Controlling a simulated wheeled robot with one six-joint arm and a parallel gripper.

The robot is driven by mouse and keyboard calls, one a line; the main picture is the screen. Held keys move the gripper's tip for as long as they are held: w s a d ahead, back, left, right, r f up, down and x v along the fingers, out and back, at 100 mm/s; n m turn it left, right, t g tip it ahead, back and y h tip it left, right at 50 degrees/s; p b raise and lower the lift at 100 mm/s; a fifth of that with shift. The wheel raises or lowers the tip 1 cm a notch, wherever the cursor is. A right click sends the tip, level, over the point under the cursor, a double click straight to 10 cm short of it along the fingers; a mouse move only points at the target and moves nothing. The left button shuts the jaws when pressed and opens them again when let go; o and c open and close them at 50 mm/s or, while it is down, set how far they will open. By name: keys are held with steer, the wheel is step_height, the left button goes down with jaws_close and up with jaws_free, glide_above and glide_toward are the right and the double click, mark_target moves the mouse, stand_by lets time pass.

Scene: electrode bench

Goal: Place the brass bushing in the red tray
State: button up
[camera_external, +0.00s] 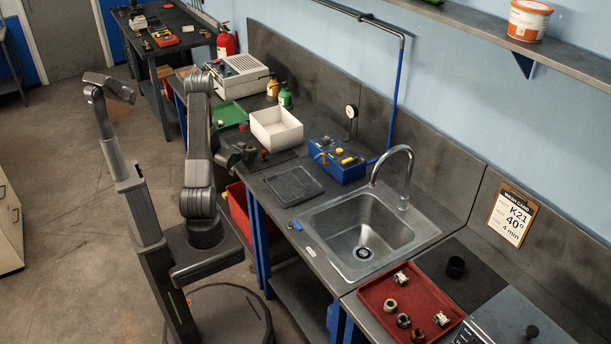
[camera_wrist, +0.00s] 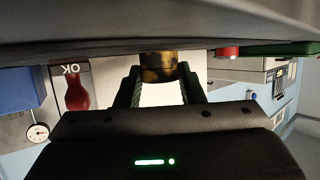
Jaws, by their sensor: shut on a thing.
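My gripper (camera_external: 240,153) is over the bench's left part, beside the white box, in the external view. In the wrist view my gripper (camera_wrist: 160,88) is shut on a worn brass, ring-like piece, the brass bushing (camera_wrist: 158,66), held between the fingertips. In the external view the bushing is too small and dark to make out. The red tray (camera_external: 425,292) lies far off at the lower right, beyond the sink. It holds several small metal parts, among them a silver fitting (camera_external: 400,278) and a brass ring (camera_external: 390,305), with bare red floor between them.
A white box (camera_external: 276,130), a blue box with yellow knobs (camera_external: 338,172) and a black ribbed mat (camera_external: 294,185) stand along the bench. The sink (camera_external: 365,220) with its tall faucet (camera_external: 410,170) lies between my gripper and the tray. A black cup (camera_external: 456,267) stands behind the tray.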

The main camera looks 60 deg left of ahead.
steer(key=o, duration=1.2)
steer(key=shift+f, duration=0.1)
steer(key=shift+r+p, duration=0.25)
steer(key=shift+p, duration=0.05)
steer(key=shift+s+d, duration=0.2)
steer(key=shift+s, duration=0.1)
steer(key=b+v, duration=0.2)
steer(key=v, duration=0.8)
steer(key=shift+o, duration=0.4)
steer(key=shift+s+d+r, duration=0.2)
steer(key=shift+s+d, duration=0.15)
steer(key=shift+s, duration=0.15)
